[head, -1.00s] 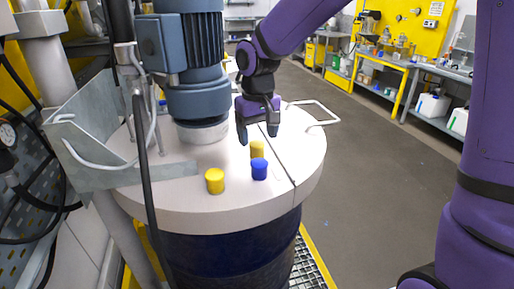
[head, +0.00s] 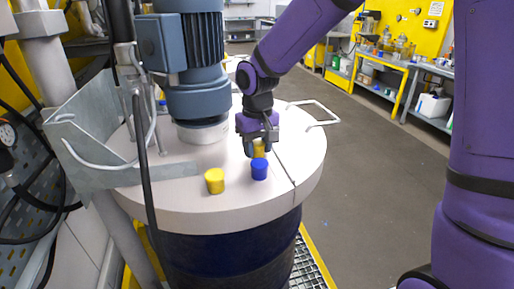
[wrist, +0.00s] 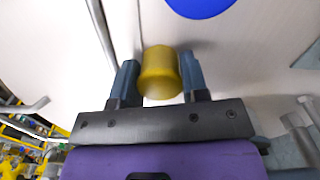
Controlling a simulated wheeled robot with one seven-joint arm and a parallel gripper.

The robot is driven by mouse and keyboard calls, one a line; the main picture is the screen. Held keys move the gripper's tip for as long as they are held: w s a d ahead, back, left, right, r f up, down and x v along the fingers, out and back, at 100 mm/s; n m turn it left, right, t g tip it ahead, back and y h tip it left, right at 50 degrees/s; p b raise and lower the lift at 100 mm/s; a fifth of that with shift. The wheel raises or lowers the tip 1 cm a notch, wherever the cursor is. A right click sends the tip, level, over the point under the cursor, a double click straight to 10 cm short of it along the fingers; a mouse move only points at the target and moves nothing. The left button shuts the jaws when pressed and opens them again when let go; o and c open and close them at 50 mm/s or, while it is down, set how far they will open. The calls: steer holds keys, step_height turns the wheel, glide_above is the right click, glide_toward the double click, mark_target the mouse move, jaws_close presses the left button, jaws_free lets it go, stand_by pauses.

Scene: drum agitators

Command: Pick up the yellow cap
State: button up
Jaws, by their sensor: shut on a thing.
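A yellow cap (head: 259,149) stands on the white drum lid (head: 180,202), behind the blue cap. My gripper (head: 260,150) is lowered over it from above. In the wrist view, the yellow cap (wrist: 160,73) sits between the two fingers of my gripper (wrist: 160,80), which are shut on it. Whether its base touches the lid cannot be told. A second yellow cap (head: 215,181) stands on the lid to the front left. A blue cap (head: 259,169) stands just in front of the gripped cap; part of it shows as a blue round shape in the wrist view (wrist: 200,3).
A blue-grey motor (head: 193,70) rises from the lid to the left of my gripper. A grey metal bracket (head: 120,172) and a black cable (head: 146,190) lie further left. A bent white handle (head: 318,112) is at the right rim. A seam crosses the lid.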

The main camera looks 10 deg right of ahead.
mark_target(258, 143)
steer(key=shift+r, duration=0.1)
step_height(258, 143, up, 10)
steer(key=shift+f, duration=0.1)
stand_by(0.4)
steer(key=shift+d, duration=0.1)
